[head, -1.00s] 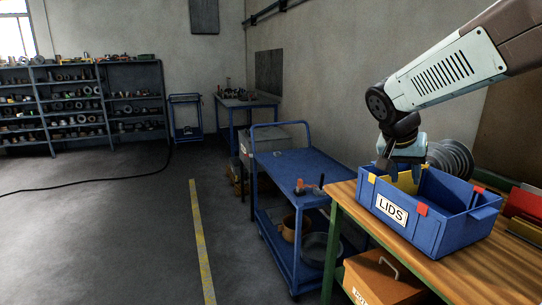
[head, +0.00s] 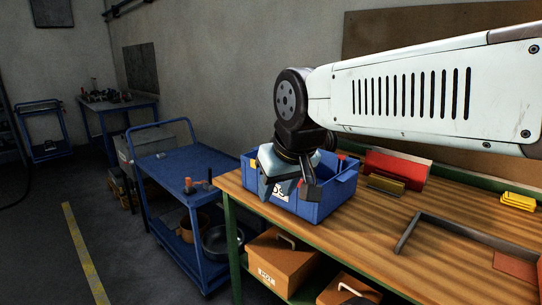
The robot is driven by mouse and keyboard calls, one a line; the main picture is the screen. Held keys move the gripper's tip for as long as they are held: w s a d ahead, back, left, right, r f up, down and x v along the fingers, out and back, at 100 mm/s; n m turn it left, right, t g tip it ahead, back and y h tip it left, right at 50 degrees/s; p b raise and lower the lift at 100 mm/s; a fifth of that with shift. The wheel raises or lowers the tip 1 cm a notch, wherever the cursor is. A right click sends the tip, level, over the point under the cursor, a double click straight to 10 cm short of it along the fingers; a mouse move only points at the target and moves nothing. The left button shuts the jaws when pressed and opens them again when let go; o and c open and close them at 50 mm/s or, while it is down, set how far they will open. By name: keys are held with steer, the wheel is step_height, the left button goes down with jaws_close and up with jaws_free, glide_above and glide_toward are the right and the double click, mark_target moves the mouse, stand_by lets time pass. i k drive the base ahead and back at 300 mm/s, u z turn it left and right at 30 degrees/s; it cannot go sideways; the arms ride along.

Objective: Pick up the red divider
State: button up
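The red divider (head: 398,166) is a flat red panel standing upright on the wooden bench, right of the blue bin, in the head view. I see nothing held. The gripper and wrist hide part of the bin.
The wooden bench (head: 395,222) has a grey L-shaped edging (head: 460,232), a reddish flat patch (head: 516,265) and yellow pieces (head: 519,201) at the right. A blue trolley (head: 185,168) stands left. Brown boxes (head: 280,262) sit under the bench.

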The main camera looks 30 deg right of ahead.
mark_target(416, 172)
steer(key=u, duration=1.2)
steer(key=i, duration=0.1)
steer(key=z, duration=2.6)
steer(key=k, duration=0.85)
steer(key=z, duration=0.25)
steer(key=i, duration=0.85)
steer(key=u, duration=0.1)
